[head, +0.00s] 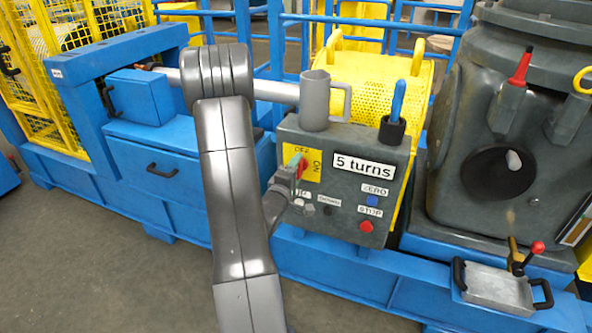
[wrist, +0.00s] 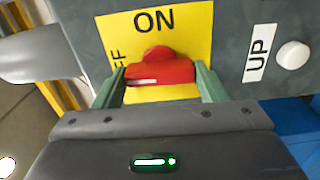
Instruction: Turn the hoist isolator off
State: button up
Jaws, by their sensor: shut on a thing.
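The hoist isolator is a red rotary knob (wrist: 160,72) on a yellow plate (wrist: 190,30) on the front of a grey control box (head: 340,142). In the wrist view ON is printed above the knob and OFF, partly hidden, to its left. A pale mark lies along the left half of the knob's bar. My gripper (wrist: 160,82) is shut on the knob, with one green finger at each end of the bar. In the head view my gripper (head: 298,163) is at the box's upper left, and the knob is mostly hidden.
A grey mug (head: 314,103) and a black cup (head: 392,129) with a blue-handled tool stand on the box. Below are a blue ZERO button (head: 372,200) and a red STOP button (head: 366,227). A white button (wrist: 293,55) beside UP is close to the right of my gripper.

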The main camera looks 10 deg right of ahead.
jog(key=shift+n, duration=0.3)
dwell(0.4)
jog(key=o, duration=1)
jog(key=v, duration=1.4)
jog(key=shift+w, duration=0.1)
jog(key=x, duration=1.3)
jog(key=shift+w+d, duration=0.3)
